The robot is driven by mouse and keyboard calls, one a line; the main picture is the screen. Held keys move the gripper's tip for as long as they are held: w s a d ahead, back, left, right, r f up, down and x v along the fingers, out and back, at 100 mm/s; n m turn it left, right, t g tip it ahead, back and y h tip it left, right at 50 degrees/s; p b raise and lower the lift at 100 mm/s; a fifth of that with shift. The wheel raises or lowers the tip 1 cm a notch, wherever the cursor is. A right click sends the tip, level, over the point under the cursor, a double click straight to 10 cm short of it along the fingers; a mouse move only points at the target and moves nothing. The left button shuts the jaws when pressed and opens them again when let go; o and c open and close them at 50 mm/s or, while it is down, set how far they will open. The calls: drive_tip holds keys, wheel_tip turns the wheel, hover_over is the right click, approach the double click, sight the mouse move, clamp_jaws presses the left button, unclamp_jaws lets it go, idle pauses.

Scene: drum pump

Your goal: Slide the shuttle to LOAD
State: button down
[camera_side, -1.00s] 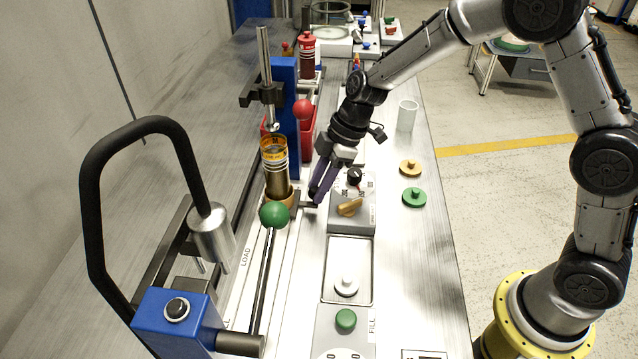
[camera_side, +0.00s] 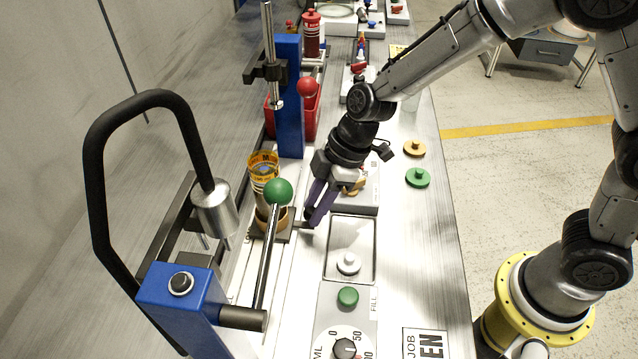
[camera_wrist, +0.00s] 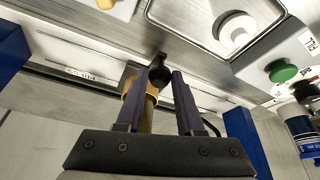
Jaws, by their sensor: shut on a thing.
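The shuttle, a dark plate with an orange ring (camera_side: 285,221), sits on the pale rail. It carries an upright clear container with a yellow band (camera_side: 263,168). My gripper (camera_side: 309,219) is shut on the shuttle's dark side handle. In the wrist view the black handle knob (camera_wrist: 158,66) shows between the fingertips of my gripper (camera_wrist: 164,76). The orange ring (camera_wrist: 131,84) is partly hidden behind a finger. In the side view the shuttle lies beside the green ball of a lever (camera_side: 278,191). The LOAD lettering is not readable there.
A blue press with a black loop handle (camera_side: 181,292) stands in front, its lever rising close to the shuttle. A blue column (camera_side: 290,105) with a red ball stands behind. A tray with a white knob (camera_side: 349,263) and a FILL panel with a green button (camera_side: 348,296) lie right of the rail.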

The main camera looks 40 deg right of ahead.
drive_tip(key=shift+s+a+r, duration=0.1)
drive_tip(key=shift+s+a, duration=0.95)
drive_tip(key=shift+a, duration=0.1)
drive_tip(key=c, duration=0.5)
unclamp_jaws()
drive_tip(key=shift+c, duration=0.2)
drive_tip(key=v, duration=1.3)
drive_tip(key=shift+s+d+r, duration=0.15)
drive_tip(key=shift+d+r, duration=0.15)
